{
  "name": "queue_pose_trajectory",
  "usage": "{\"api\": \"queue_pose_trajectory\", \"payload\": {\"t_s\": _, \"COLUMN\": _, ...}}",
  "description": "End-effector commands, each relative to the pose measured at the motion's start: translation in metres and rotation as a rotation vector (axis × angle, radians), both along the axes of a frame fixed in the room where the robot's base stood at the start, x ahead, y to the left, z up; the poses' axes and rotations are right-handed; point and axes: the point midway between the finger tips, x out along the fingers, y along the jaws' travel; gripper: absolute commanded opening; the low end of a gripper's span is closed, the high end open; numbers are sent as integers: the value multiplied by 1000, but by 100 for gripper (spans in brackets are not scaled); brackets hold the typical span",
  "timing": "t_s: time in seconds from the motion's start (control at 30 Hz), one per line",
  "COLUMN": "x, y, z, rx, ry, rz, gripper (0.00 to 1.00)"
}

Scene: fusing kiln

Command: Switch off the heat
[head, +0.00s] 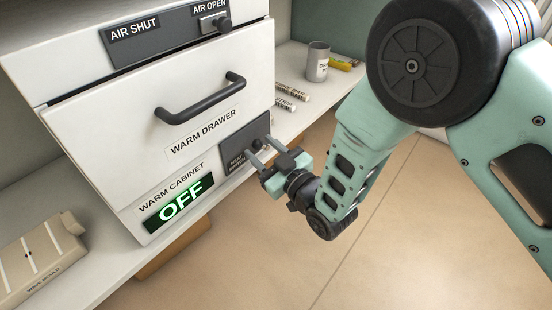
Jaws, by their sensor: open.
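The warm cabinet is a pale box with a green lit display (180,200) that reads OFF, under the label WARM CABINET. To the right of the display is a dark switch panel (235,142) with small lettering, partly hidden by my gripper. A small dark knob (258,145) shows on it near my fingertips. My gripper (262,150) is open in front of this panel, with its two fingers pointing at it, one on each side of the knob. I cannot tell whether the fingers touch the knob.
Above are the shut warm drawer with its black handle (202,97) and an air slider (215,23) near AIR OPEN. Floor at right is clear.

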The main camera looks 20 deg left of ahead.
Motion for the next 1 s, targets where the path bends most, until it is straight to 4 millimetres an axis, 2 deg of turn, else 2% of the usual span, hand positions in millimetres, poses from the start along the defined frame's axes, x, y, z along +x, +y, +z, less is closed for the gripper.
{"api": "queue_pose_trajectory", "payload": {"t_s": 0.17, "x": -11, "y": -18, "z": 1, "rx": -4, "ry": 4, "rz": -1, "gripper": 45}}
{"api": "queue_pose_trajectory", "payload": {"t_s": 0.7, "x": -80, "y": -124, "z": -7, "rx": -7, "ry": 7, "rz": -4, "gripper": 45}}
{"api": "queue_pose_trajectory", "payload": {"t_s": 0.8, "x": -81, "y": -130, "z": -17, "rx": -9, "ry": 12, "rz": -10, "gripper": 45}}
{"api": "queue_pose_trajectory", "payload": {"t_s": 1.0, "x": -88, "y": -139, "z": -18, "rx": -13, "ry": 15, "rz": -9, "gripper": 45}}
